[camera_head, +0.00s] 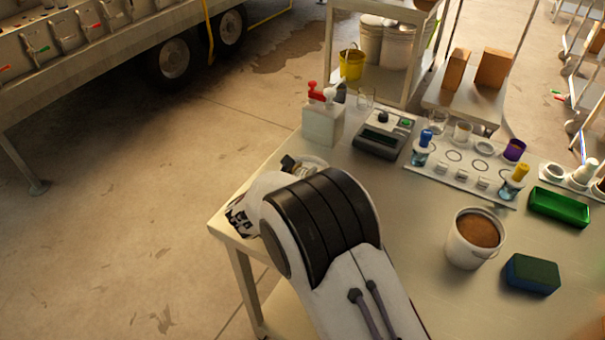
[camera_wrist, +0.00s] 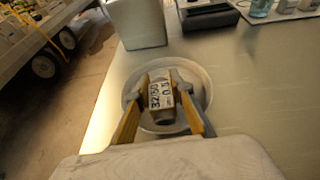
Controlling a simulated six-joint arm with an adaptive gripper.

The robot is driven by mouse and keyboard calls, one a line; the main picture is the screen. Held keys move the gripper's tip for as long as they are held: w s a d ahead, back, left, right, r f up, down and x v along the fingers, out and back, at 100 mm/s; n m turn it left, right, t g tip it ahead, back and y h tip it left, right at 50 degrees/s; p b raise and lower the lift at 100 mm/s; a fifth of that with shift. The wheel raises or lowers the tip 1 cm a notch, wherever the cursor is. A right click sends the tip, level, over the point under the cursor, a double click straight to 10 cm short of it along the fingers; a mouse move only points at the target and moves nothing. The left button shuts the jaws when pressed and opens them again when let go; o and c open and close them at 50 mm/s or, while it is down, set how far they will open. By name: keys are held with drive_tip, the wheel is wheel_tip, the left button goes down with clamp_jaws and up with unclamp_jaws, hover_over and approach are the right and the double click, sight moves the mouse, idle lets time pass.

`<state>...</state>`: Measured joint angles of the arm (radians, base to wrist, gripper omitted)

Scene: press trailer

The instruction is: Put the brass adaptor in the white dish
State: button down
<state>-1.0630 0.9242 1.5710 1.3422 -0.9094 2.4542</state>
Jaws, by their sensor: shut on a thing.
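The brass adaptor (camera_wrist: 163,113) shows in the wrist view as a small brownish piece with a pale printed label on its upper part. My gripper (camera_wrist: 161,90) is shut on it, one finger on each side. The adaptor is over the inside of the round white dish (camera_wrist: 204,82). I cannot tell whether it touches the dish floor. In the head view, part of the dish (camera_head: 316,162) shows near the table's left end behind my arm. My arm hides the adaptor there.
A white container (camera_wrist: 143,24) stands just beyond the dish, with red and white pump tops in the head view. A dark instrument (camera_head: 383,134) and a rack of vessels (camera_head: 436,170) are to its right. A white bucket (camera_head: 462,250) stands nearer. The table's left edge is close.

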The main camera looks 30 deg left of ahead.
sight(303, 170)
drive_tip(key=shift+r, duration=4.75)
drive_tip(key=shift+w, duration=0.1)
drive_tip(key=shift+w+d+r+m+h, duration=0.15)
drive_tip(key=shift+w+m+h, duration=0.4)
drive_tip(key=shift+w, duration=0.6)
drive_tip(key=shift+f, duration=3.15)
drive_tip(key=shift+f, duration=1.9)
drive_tip(key=shift+f, duration=0.1)
